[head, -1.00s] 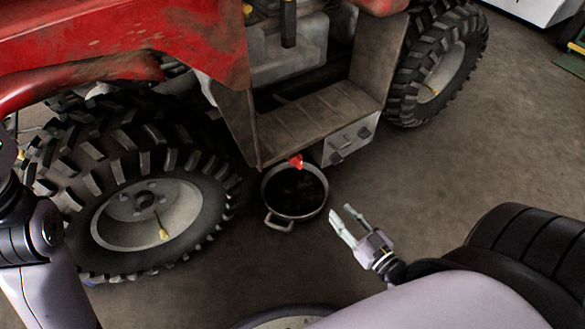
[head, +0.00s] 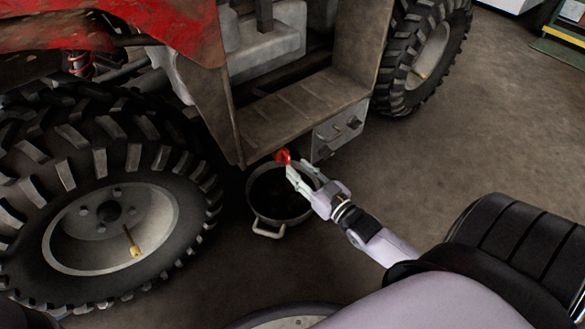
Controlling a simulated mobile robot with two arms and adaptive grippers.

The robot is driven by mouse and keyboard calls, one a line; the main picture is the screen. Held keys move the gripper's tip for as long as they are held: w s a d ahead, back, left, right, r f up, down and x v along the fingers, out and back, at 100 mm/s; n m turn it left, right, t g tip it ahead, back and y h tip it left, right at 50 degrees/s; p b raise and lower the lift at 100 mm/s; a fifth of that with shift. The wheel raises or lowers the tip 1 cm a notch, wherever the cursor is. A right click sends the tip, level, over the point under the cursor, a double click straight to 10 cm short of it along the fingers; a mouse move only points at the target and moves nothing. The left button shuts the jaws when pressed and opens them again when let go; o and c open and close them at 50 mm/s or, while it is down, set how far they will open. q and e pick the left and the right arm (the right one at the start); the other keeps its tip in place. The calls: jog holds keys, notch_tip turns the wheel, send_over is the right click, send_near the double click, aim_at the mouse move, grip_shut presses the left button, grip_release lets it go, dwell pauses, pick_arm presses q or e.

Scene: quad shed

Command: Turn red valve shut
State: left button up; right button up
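The red valve (head: 282,156) is a small red knob below the footwell of the red quad, just above the far rim of a dark round pan. My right gripper (head: 298,170) reaches in from the right over the pan, its fingers spread apart. The tip of its left finger is very close to the valve; I cannot tell whether they touch. Nothing shows between the fingers. My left gripper is out of view.
The dark pan (head: 256,209) with side handles stands on the floor under the valve. A large wheel (head: 165,228) stands to its left and another (head: 428,58) is at the upper right. A grey box (head: 338,132) hangs by the footwell.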

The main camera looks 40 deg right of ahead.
aim_at(289, 160)
jog(key=shift+w+a+b, duration=0.15)
jog(key=shift+w+b, duration=0.5)
jog(key=shift+w, duration=1.25)
jog(key=shift+c, duration=0.5)
grip_shut()
